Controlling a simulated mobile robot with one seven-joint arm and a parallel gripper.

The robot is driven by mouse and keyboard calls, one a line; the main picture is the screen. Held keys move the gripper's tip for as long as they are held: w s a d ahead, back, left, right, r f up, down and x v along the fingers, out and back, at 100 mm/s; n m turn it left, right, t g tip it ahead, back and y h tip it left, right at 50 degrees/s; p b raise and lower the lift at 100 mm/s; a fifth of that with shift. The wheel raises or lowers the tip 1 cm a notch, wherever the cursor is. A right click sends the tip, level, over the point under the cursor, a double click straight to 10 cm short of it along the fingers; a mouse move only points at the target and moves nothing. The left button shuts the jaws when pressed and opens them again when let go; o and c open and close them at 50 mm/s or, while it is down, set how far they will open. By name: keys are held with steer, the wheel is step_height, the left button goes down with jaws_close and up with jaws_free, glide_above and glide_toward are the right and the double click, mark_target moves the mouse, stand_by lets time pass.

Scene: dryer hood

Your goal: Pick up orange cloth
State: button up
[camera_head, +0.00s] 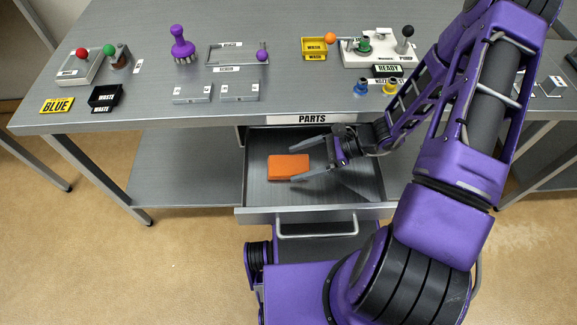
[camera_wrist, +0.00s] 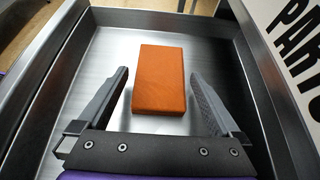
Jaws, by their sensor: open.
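The orange cloth (camera_head: 289,167) is a flat, folded rectangular block lying in the open drawer (camera_head: 262,197) labelled PARTS. My gripper (camera_head: 293,162) is open, and in the head view its fingers reach left over the drawer toward the cloth's right side. In the wrist view the cloth (camera_wrist: 159,80) lies straight ahead, with its near end between the two open fingers (camera_wrist: 162,92). There is a visible gap on both sides, and the fingers do not appear to touch it. The height of the fingers above the drawer floor is hard to tell.
The drawer walls and front handle (camera_head: 316,229) surround the cloth. The bench top (camera_head: 150,90) overhangs behind, with a PARTS label (camera_head: 312,119) on its edge. On it stand a purple brush (camera_head: 182,45), a black waste box (camera_head: 104,96) and a yellow tray (camera_head: 314,48). The drawer floor around the cloth is bare.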

steer(key=shift+x, duration=1)
steer(key=shift+c, duration=0.2)
steer(key=c, duration=1.1)
steer(key=shift+o, duration=0.2)
steer(key=shift+r, duration=0.15)
